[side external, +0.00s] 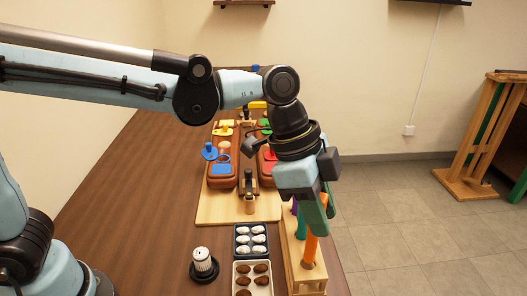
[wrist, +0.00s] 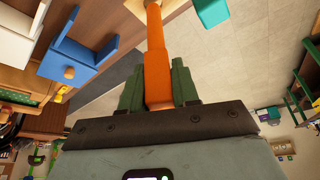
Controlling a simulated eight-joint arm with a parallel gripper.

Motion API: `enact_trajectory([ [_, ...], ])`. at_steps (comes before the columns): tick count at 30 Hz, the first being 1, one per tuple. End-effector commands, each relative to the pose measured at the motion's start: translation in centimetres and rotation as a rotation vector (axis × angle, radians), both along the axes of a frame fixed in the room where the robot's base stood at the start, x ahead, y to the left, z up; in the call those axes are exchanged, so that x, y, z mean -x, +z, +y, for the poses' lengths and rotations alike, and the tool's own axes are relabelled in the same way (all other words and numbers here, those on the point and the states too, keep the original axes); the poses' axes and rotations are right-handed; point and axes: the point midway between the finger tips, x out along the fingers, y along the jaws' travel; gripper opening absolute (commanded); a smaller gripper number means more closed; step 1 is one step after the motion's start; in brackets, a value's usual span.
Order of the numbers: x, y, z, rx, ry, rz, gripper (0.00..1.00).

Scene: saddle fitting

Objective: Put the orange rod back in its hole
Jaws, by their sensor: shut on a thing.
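My gripper (side external: 322,205) points down over the wooden stand (side external: 290,243) at the front right of the table. Its green fingers are shut on the orange rod (side external: 310,247), which hangs below them, slightly tilted.
Left of the stand are a dark tray of white egg shapes (side external: 236,240), a tray of brown ones (side external: 234,280) and a black-and-white round part (side external: 202,262). A board (side external: 212,207) with coloured pieces lies farther back. The table's right edge is close to the stand.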

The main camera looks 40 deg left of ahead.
Motion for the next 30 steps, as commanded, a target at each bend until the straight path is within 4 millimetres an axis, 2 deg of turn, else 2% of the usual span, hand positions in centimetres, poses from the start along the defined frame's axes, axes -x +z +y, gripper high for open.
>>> enact_trajectory([
  [30, 0.0, -3.2, 0.0, 0.000, 0.000, 0.000, 0.08],
])
